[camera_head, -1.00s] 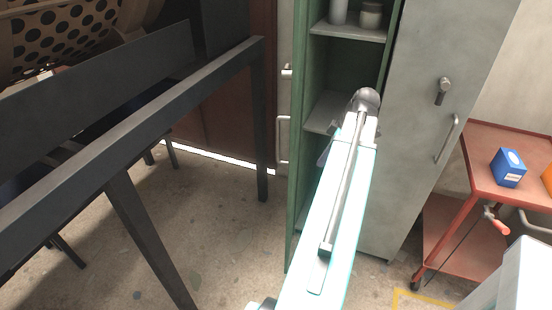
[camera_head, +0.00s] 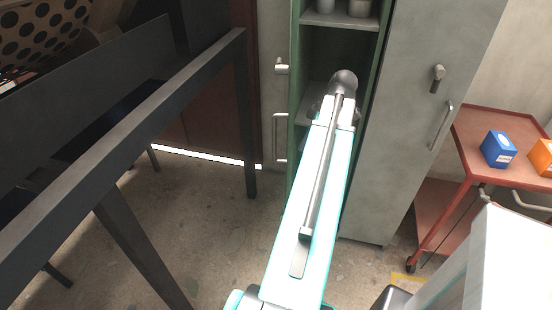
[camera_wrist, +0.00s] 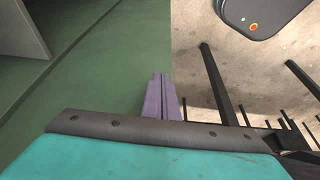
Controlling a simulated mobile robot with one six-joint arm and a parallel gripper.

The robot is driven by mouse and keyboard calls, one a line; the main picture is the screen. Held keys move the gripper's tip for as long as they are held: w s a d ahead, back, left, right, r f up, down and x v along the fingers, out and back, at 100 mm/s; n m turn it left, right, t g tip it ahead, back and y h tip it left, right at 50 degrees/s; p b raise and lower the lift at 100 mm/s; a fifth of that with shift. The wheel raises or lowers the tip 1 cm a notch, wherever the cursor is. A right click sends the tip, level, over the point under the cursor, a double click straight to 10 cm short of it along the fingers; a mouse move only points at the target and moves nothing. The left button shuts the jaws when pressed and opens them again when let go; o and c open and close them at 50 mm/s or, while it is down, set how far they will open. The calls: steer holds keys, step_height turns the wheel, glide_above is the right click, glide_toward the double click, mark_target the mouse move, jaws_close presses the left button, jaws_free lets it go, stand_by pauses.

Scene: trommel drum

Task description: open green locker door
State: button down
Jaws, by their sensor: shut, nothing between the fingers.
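The green locker (camera_head: 296,95) stands at the centre of the head view. Its green-framed inside with grey shelves shows, so it stands open. A narrow green panel, seen nearly edge-on, runs down its left side; I cannot tell how much of it is the door. My arm reaches to the locker front and hides its lower part. In the wrist view a broad green surface (camera_wrist: 100,75) fills the left. My gripper (camera_wrist: 161,78) has purple fingers, shut and empty, at the right edge of that surface. I cannot tell whether they touch it.
Grey locker doors with handles stand right (camera_head: 415,110) and left (camera_head: 281,95) of it. A dark metal frame (camera_head: 120,130) fills the left. A red cart (camera_head: 475,150) with a blue box (camera_head: 498,149) and an orange box (camera_head: 541,157) stands right. Floor is free between frame and locker.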

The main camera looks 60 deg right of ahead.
steer(key=shift+w+a+f, duration=0.1)
steer(key=shift+w+f, duration=0.05)
steer(key=shift+w, duration=0.05)
steer(key=w+a+f+p, duration=0.2)
steer(key=w+f+p, duration=0.2)
steer(key=w+f, duration=0.3)
steer(key=shift+x, duration=1)
steer(key=shift+s+f, duration=0.1)
steer(key=shift+s, duration=0.05)
stand_by(0.5)
